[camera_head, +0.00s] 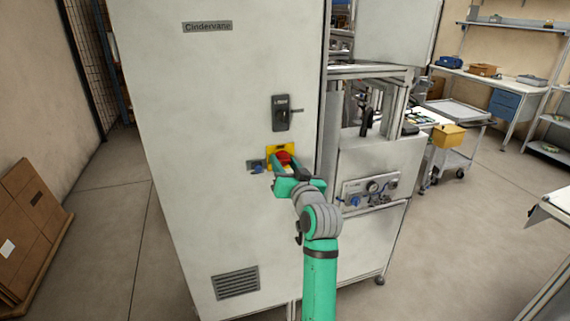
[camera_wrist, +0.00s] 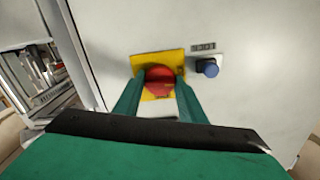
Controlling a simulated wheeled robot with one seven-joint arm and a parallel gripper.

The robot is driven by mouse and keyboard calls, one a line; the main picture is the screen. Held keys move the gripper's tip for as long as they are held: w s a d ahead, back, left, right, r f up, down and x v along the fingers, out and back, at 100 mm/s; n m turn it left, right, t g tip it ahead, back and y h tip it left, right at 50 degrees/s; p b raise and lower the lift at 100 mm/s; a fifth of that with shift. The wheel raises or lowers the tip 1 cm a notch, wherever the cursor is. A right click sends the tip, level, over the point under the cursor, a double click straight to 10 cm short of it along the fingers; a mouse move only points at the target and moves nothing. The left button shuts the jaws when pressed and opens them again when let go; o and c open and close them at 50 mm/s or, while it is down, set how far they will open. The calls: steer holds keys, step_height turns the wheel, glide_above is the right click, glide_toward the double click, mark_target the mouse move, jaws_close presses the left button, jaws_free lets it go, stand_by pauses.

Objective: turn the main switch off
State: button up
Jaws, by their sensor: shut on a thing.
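The main switch is a red knob (camera_head: 284,157) on a yellow plate (camera_head: 272,151), mounted on the front of a tall pale cabinet (camera_head: 200,110). The red knob also shows in the wrist view (camera_wrist: 159,79), on its yellow plate (camera_wrist: 172,58). My gripper (camera_head: 283,168) is at the knob, and its two green fingers (camera_wrist: 158,95) stand on either side of it, shut on it. The lower part of the knob is partly hidden by my gripper in the head view. I cannot read any position mark on the plate.
A blue knob (camera_wrist: 207,67) with a small label sits beside the plate. A dark handle lock (camera_head: 281,113) is above, and a vent (camera_head: 235,282) is low down. A machine with a gauge panel (camera_head: 371,190) stands at right.

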steer(key=shift+a+f+n, duration=0.2)
steer(key=shift+f+n, duration=0.15)
steer(key=shift+n, duration=0.25)
steer(key=o, duration=0.9)
steer(key=shift+o, duration=0.7)
steer(key=shift+d+r, duration=0.15)
steer(key=shift+r, duration=0.05)
steer(key=v, duration=1)
steer(key=shift+s, duration=0.35)
steer(key=shift+d, duration=0.1)
